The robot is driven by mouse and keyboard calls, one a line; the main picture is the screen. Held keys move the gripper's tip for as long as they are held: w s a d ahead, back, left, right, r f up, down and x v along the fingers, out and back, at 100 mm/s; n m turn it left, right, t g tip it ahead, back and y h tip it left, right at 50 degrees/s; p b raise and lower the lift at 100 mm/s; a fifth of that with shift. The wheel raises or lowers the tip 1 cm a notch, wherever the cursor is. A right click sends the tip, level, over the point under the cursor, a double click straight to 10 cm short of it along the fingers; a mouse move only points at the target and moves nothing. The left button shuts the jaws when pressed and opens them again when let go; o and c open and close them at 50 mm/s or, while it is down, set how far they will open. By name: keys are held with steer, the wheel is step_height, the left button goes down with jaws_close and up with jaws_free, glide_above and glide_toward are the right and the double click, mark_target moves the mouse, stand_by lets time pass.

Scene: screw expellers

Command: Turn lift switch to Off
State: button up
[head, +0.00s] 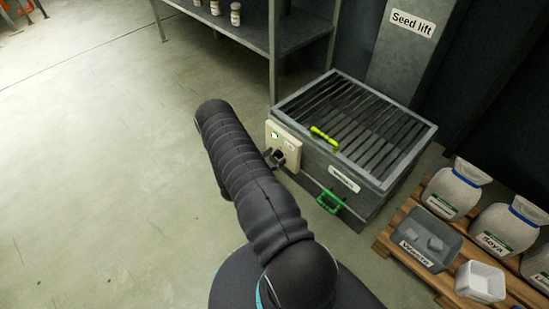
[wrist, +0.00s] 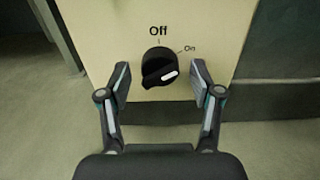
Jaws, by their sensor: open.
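The lift switch is a black rotary knob (wrist: 158,66) on a cream panel (wrist: 100,30). "Off" is printed above it and "On" to its upper right. The white mark on its grip bar is at the right, below the On tick and away from Off. My gripper (wrist: 160,72) is open, with one finger on each side of the knob and a visible gap on both sides. In the head view the cream switch box (head: 283,138) is on the near left side of the seed lift (head: 385,185); my gripper partly covers the knob there.
A metal shelf (head: 270,30) stands behind. A pallet (head: 385,240) with sacks and bins is at right.

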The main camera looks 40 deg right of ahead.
steer(key=c, duration=1.1)
steer(key=shift+c, duration=0.2)
steer(key=shift+n+b, duration=0.3)
steer(key=shift+n, duration=0.1)
steer(key=n+b, duration=0.4)
steer(key=n, duration=0.7)
